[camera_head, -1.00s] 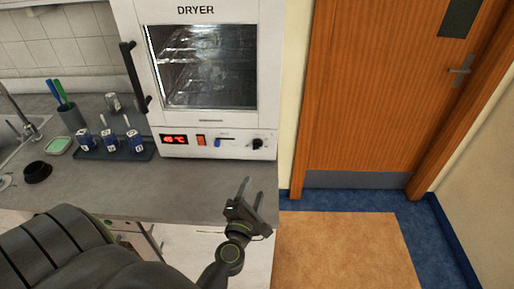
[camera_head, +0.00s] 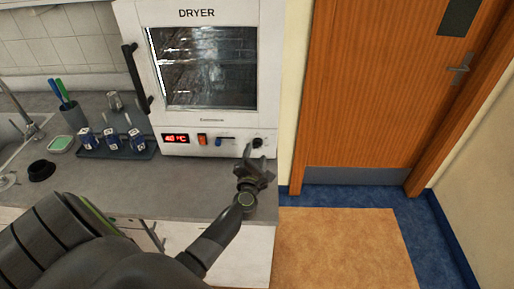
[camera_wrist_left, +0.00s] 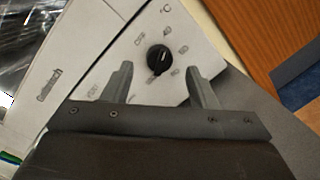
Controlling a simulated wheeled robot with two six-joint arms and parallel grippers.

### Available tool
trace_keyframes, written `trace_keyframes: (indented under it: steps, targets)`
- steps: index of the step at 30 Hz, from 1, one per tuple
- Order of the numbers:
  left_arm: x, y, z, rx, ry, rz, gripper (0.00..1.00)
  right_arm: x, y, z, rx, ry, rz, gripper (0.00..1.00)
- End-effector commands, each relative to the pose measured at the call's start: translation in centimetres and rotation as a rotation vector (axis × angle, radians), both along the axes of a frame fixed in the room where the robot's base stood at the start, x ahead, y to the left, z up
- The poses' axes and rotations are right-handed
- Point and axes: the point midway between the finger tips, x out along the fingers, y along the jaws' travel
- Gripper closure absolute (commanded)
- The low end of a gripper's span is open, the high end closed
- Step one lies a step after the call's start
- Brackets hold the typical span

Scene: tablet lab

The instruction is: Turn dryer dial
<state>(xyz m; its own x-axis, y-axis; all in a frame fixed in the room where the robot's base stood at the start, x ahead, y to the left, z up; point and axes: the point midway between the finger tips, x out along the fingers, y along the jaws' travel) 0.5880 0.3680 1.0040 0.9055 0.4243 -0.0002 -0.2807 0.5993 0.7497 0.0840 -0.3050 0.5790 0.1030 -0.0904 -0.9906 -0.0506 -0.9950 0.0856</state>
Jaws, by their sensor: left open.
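The dryer (camera_head: 230,128) is a white box with a glass window and a control strip along its lower front. Its black round dial (camera_head: 257,143) sits at the right end of that strip, beside a blue slider, an orange switch and a red display. In the left wrist view the dial (camera_wrist_left: 160,59) lies ahead of and roughly midway between the fingertips, apart from both. My left gripper (camera_head: 255,155) is open and empty, just below and in front of the dial; its two fingers also show in the left wrist view (camera_wrist_left: 159,72). My right gripper is not in view.
A grey counter (camera_head: 185,190) runs below the dryer. A dark rack (camera_head: 95,152) with several blue-labelled bottles, a pen cup (camera_head: 71,117) and a black bowl (camera_head: 40,171) stand to the left. A wooden door (camera_head: 365,90) is at the right, with open floor before it.

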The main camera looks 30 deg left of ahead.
Motion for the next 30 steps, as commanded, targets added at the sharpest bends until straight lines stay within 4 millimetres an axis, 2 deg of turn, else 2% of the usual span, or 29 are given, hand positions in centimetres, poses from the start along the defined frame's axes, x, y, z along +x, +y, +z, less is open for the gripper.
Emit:
trace_keyframes:
  steps: [3, 7, 19, 27, 30]
  targets:
    - [1.6, 0.8, 0.0, 0.002, 0.0, 0.0, 0.47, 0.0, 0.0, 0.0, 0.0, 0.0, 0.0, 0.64]
    - [2.6, 1.2, 0.0, 0.0, -0.001, -0.001, 0.47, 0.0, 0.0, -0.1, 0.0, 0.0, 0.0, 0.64]
    - [3.1, 1.5, 0.0, 0.0, 0.0, 0.0, 0.47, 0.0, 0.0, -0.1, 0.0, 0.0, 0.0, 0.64]
    - [3.1, 1.5, 0.0, 0.0, 0.0, 0.0, 0.82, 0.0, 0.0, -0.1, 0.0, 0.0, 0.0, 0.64]
    - [3.1, 1.5, 0.0, 0.0, 0.0, 0.0, 0.92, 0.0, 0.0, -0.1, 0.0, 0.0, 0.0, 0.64]
